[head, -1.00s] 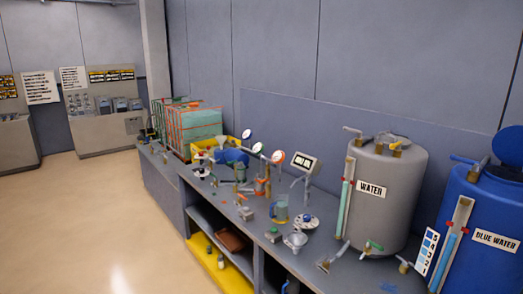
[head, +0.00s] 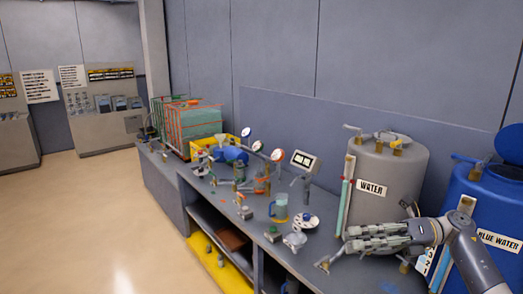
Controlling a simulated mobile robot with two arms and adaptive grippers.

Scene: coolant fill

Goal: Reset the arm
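My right gripper (head: 355,246) has come in from the right side of the head view, its arm crossing in front of the blue tank. It hangs over the bench in front of the grey water tank and hides that tank's lower tap. Its fingers point left and lie close to each other. I cannot tell whether they are open or shut, and I see nothing clearly held between them. My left gripper is not in view.
The grey WATER tank (head: 395,168) and the blue BLUE WATER tank (head: 485,200) stand at the right. The bench (head: 262,225) carries a jug (head: 279,208), a scale-like white piece (head: 306,222), gauges and a green crate stack (head: 198,127). The floor (head: 90,220) at left is clear.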

